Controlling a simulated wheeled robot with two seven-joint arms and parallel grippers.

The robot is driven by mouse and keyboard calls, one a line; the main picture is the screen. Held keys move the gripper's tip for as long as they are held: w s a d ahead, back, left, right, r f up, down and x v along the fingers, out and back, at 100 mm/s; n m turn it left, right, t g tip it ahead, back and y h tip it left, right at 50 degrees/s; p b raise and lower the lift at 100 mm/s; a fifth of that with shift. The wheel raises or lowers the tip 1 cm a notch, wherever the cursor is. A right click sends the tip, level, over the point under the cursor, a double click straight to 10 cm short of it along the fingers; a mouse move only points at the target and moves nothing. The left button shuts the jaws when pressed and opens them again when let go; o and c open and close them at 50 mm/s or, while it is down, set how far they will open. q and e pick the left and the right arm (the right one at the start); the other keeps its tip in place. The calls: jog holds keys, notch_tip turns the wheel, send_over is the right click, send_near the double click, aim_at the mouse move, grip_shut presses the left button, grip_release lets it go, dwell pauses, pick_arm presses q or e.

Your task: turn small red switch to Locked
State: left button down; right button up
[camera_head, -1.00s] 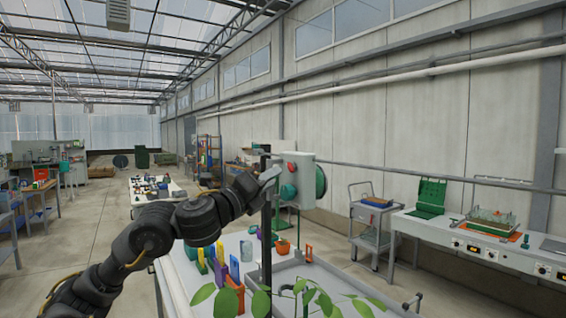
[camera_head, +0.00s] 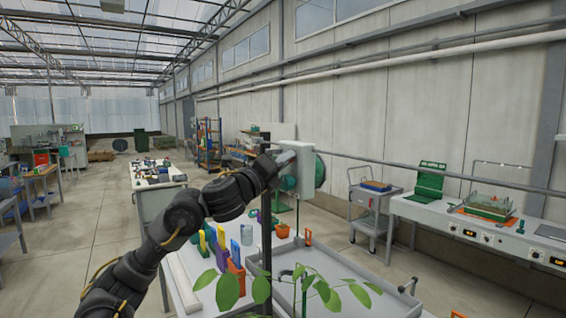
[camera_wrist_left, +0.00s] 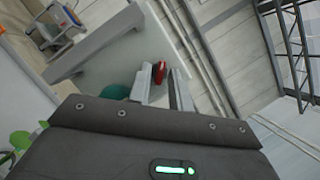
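The small red switch (camera_wrist_left: 159,72) shows in the left wrist view as a red handle on the face of a grey box. My left gripper (camera_wrist_left: 163,86) is open, its two fingers apart; the switch appears between the fingertips, closer to the left finger. I cannot tell whether they touch. In the head view my left gripper (camera_head: 284,160) is at the front of the grey box (camera_head: 301,165) and hides the switch. A teal knob (camera_wrist_left: 116,91) is left of the fingers, partly hidden. No Locked marking is readable. My right gripper is not in view.
A dark post (camera_head: 266,235) rises beside the gripper. Below are a bench with coloured upright pieces (camera_head: 221,240), a grey tray (camera_head: 345,268) and green leaves (camera_head: 228,290). A trolley (camera_head: 371,212) and a white counter (camera_head: 470,235) stand right.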

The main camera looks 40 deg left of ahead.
pick_arm(q)
jog(key=shift+w+a+m+g+h+b, duration=0.15)
jog(key=shift+m+g+h+b, duration=0.55)
jog(key=shift+m+h, duration=2.4)
jog(key=shift+s+a+m+g+h+b, duration=0.2)
jog(key=shift+m+g+h+b, duration=0.45)
jog(key=shift+m, duration=4.7)
jog(key=shift+w+a+m+g+h+b, duration=0.3)
jog(key=shift+m+h+b, duration=1.25)
jog(key=shift+m, duration=2.7)
jog(key=shift+s+h+p, duration=0.1)
jog(key=shift+h+p, duration=0.3)
jog(key=shift+p, duration=0.2)
jog(key=c, duration=1.6)
grip_release()
jog(key=shift+o, duration=0.2)
